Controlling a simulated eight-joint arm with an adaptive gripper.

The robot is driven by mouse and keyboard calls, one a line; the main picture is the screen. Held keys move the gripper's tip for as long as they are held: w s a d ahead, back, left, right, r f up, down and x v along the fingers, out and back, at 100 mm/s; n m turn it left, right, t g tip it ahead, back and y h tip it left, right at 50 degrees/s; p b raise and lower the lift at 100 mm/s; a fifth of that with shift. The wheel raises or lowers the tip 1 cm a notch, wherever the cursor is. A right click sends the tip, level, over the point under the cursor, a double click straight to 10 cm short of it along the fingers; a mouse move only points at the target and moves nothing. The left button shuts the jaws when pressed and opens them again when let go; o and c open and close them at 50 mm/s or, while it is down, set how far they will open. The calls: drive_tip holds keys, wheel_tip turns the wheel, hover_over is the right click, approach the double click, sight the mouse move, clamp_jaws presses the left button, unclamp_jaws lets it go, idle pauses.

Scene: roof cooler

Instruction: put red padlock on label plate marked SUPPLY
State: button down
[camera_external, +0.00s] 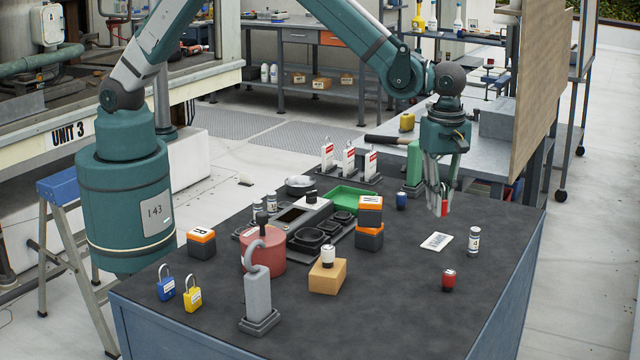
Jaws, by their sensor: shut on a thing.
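My gripper (440,210) hangs above the right part of the dark table, pointing down. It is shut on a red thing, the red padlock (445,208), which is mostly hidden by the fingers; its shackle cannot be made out. A white label plate (436,242) with dark lettering lies flat on the table, a short way below the gripper in the picture. The lettering is too small to read surely. The padlock appears held above the table, apart from the plate.
The front right tabletop is mostly clear.

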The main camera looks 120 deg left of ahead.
sight(437, 241)
drive_tip(key=shift+f, duration=1.65)
drive_tip(key=shift+f, duration=1.85)
drive_tip(key=shift+f, duration=0.2)
drive_tip(key=c, duration=2.4)
unclamp_jaws()
drive_tip(key=shift+r, duration=0.15)
wheel_tip(437, 241, up, 12)
drive_tip(key=shift+r, duration=0.1)
